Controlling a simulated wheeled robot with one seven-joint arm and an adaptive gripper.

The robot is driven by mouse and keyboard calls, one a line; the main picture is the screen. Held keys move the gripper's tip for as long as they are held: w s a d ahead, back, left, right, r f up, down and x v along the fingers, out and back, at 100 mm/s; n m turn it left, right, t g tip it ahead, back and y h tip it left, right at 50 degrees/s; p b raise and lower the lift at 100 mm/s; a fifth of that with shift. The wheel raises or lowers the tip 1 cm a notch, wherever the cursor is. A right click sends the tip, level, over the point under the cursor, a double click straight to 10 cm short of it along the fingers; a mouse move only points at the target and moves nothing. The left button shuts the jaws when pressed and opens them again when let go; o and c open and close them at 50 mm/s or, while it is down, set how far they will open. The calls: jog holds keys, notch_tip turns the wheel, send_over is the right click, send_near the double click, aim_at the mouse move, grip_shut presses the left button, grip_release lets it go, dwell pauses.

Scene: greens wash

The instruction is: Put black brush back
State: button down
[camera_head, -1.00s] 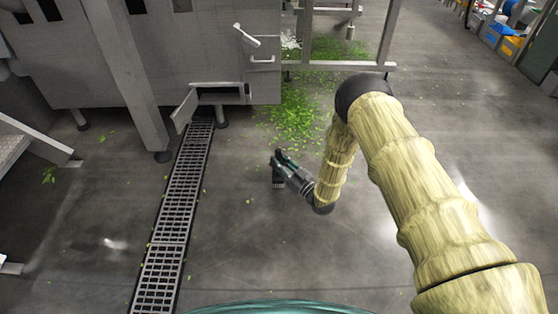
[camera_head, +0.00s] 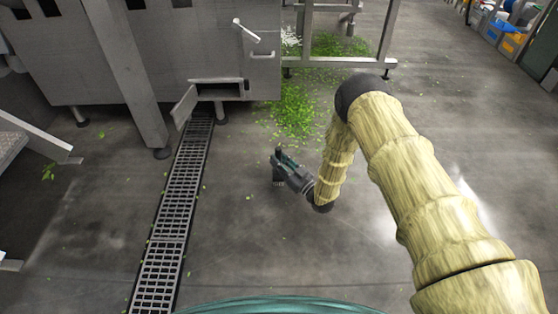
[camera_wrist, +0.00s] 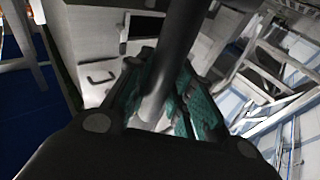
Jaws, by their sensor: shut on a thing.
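My gripper (camera_head: 279,162) is low over the grey floor, right of the drain, seen small in the head view. In the wrist view its green-lined fingers (camera_wrist: 160,95) are closed around a dark round handle (camera_wrist: 180,45), which I take to be the black brush. The handle runs from the top edge down between the fingers. The brush head is not clearly seen in either view. In the head view a small dark shape shows just under the fingers, and I cannot tell if it is part of the brush.
A grey steel machine (camera_head: 200,55) with an open chute stands at the back left. A floor drain grate (camera_head: 172,220) runs toward me. Green leaves (camera_head: 298,110) lie scattered beyond my gripper. Blue and orange bins (camera_head: 511,43) stand far right. The floor at right is clear.

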jog(key=shift+f, duration=0.5)
jog(key=c, duration=1.2)
grip_release()
jog(key=shift+o, duration=0.2)
jog(key=v, duration=0.7)
jog(key=shift+s+d, duration=0.15)
jog(key=shift+d, duration=0.05)
